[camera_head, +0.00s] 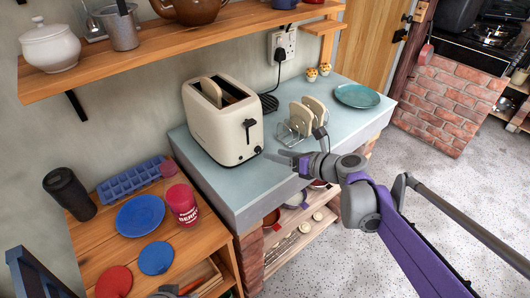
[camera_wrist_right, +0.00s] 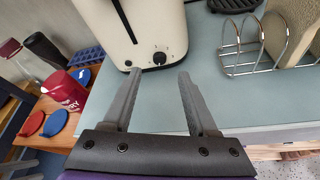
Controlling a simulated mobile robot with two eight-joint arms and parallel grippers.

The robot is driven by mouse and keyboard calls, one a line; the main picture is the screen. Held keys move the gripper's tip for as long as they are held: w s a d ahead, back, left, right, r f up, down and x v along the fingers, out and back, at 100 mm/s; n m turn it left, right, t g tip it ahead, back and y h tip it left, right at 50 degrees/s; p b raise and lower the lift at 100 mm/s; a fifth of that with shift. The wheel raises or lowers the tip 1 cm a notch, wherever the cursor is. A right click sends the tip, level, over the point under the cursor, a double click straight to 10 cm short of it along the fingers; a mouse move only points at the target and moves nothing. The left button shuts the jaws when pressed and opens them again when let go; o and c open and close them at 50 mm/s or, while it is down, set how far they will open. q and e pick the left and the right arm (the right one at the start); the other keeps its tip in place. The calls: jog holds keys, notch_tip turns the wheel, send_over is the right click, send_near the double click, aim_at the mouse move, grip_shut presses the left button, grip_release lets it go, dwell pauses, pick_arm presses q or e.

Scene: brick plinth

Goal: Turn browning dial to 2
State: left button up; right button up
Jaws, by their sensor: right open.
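In the head view, the right gripper (camera_head: 278,158) is low over the counter, right of the toaster.
A wire toast rack (camera_head: 290,132) with bread stands right of the toaster. A teal plate (camera_head: 357,96) and two muffins (camera_head: 318,71) are farther back. A wooden shelf (camera_head: 160,48) overhangs behind. A red container (camera_head: 182,205) and blue plate (camera_head: 140,215) are on the lower left table.

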aim_at(259, 150)
jog(key=x, duration=0.6)
grip_shut()
